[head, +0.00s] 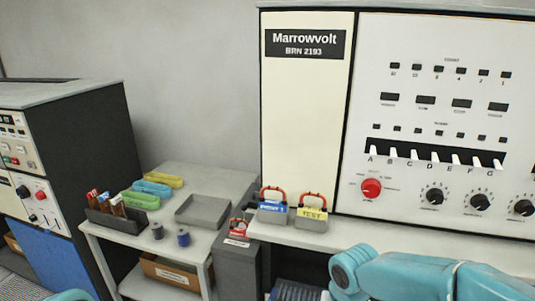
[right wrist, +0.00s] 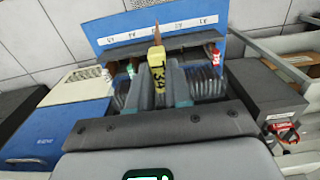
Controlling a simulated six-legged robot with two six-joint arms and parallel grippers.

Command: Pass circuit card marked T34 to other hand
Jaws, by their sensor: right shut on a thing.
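The circuit card marked T34 (right wrist: 158,72) shows in the right wrist view as a narrow piece with a yellow label and a brown strip rising above it. My right gripper (right wrist: 158,92) is shut on it, with a teal finger on each side. The lower part of the card is hidden by the gripper. My left gripper is in neither view.
A blue rack (right wrist: 100,38) with white labels and several grey cards stands behind the held card. In the head view, a side table (head: 205,168) bears a grey tray (head: 203,210) and coloured items. Two padlock-like blocks stand on the ledge (head: 400,248) of the Marrowvolt cabinet (head: 305,120).

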